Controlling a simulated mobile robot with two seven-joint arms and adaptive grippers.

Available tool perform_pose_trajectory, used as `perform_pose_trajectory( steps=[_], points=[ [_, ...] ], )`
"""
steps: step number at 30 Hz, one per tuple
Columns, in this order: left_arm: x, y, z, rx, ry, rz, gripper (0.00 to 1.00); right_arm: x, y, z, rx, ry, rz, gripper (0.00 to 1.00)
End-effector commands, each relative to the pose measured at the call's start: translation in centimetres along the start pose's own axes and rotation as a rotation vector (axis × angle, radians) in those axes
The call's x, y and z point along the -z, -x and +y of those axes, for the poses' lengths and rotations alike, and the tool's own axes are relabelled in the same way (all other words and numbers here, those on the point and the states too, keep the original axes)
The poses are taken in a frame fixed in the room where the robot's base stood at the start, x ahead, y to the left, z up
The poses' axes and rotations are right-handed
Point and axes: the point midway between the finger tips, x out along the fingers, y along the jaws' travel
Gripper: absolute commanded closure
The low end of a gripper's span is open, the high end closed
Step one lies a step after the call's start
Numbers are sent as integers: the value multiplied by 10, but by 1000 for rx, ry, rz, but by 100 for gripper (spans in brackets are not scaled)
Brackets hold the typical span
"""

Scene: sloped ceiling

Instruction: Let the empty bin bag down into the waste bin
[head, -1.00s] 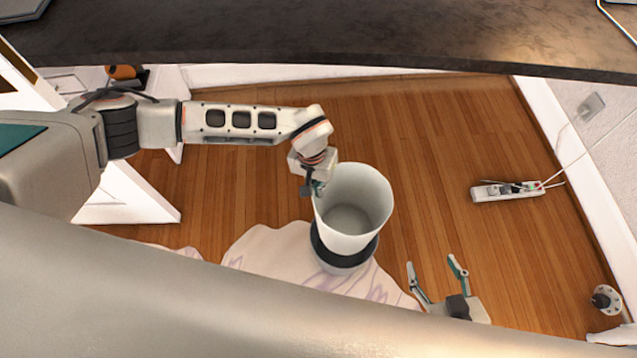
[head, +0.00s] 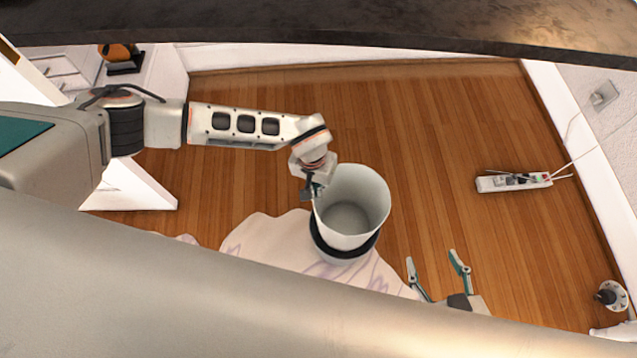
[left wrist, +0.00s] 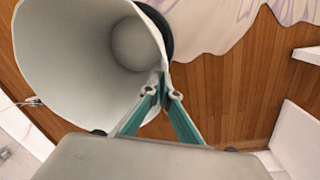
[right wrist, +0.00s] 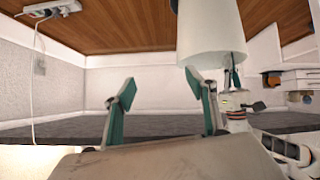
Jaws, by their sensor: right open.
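The empty bin bag (head: 350,200) is a stiff, open-topped white cone, upright in the head view. The bag (left wrist: 80,70) and part of the dark rim (left wrist: 156,28) show in the left wrist view. My left gripper (head: 316,190) is shut on the left side of the bag's top edge; its fingertips (left wrist: 161,93) pinch it. My right gripper (head: 435,260) is open and empty, right of the bin; its spread fingers (right wrist: 160,90) show in the right wrist view.
The bin stands on a pale patterned rug (head: 265,240) on the wooden floor. A dark worktop (head: 330,25) crosses the top. A power strip (head: 513,182) lies at the right, with a small round-based object (head: 610,296) below. Floor between bin and strip is clear.

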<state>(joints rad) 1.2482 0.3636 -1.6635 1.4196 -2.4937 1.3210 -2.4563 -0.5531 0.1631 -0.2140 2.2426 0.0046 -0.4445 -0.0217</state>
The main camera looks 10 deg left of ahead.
Motion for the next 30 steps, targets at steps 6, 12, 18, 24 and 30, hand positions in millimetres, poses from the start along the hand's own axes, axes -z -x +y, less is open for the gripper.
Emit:
perform_pose_trajectory(
  steps=[6, 12, 18, 24, 30],
  points=[
    [-2, -19, -1, 0, 1, -4, 100, -2, 0, -3, 5, -6, -1, 44],
    [-2, -33, -3, 1, 1, -4, 100, -3, -1, -6, 11, -11, 0, 44],
    [-2, -48, -4, 0, 0, -4, 100, 2, -3, -7, 15, -15, 12, 44],
    [-2, -62, -5, 0, 1, -4, 100, 11, -6, -12, 25, -30, 37, 44],
    [-2, -76, -6, -1, 0, -4, 100, 12, -6, -19, 36, -47, 45, 44]
  ],
)
